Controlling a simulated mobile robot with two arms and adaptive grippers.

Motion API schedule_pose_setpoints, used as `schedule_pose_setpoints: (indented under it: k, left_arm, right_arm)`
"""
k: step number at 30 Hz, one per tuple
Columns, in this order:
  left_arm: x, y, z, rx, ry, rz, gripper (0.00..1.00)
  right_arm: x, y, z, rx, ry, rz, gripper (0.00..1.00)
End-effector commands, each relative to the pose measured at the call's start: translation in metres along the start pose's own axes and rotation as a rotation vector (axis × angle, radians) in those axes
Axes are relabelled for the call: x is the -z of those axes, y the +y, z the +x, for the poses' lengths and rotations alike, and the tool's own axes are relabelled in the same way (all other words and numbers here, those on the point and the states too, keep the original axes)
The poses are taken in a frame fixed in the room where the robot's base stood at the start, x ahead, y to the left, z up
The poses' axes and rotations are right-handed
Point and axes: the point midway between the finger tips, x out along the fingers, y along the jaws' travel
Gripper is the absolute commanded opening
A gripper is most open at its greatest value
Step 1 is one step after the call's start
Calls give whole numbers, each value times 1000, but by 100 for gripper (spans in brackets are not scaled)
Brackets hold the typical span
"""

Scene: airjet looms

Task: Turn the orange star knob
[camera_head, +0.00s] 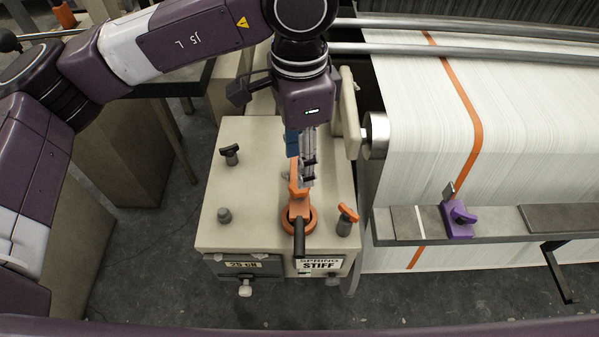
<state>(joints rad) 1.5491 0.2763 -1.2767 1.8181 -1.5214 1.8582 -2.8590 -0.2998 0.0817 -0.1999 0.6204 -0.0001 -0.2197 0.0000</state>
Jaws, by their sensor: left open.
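A small orange-topped knob (348,213) stands on a dark post at the right front of the beige box top; its lobes are too small to make out. An orange lever (298,189) with a round base and a black handle (299,238) stands to its left. My left gripper (308,183) points down over the box, open, behind and to the left of the knob and apart from it. Its fingers overlap the upper part of the lever in the picture; I cannot tell whether they touch it. My right gripper is out of view.
The beige box (240,180) also bears a black knob (230,154) and a grey knob (224,215). The white warp sheet (420,120) and a rail with a purple clamp (459,220) lie to the right. A label reading STIFF (319,265) is on the front.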

Motion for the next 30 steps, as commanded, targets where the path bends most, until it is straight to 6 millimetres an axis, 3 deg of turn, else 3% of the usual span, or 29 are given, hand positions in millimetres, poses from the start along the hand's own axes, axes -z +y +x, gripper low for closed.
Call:
schedule_pose_setpoints:
  k: [7,15,30]
  left_arm:
    - [0,1,34,-3,0,-1,41]
    - [0,1,62,-3,1,-1,41]
    - [1,1,63,-2,3,-2,41]
  right_arm:
    - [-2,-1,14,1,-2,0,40]
    - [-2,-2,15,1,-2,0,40]
    - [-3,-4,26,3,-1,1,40]
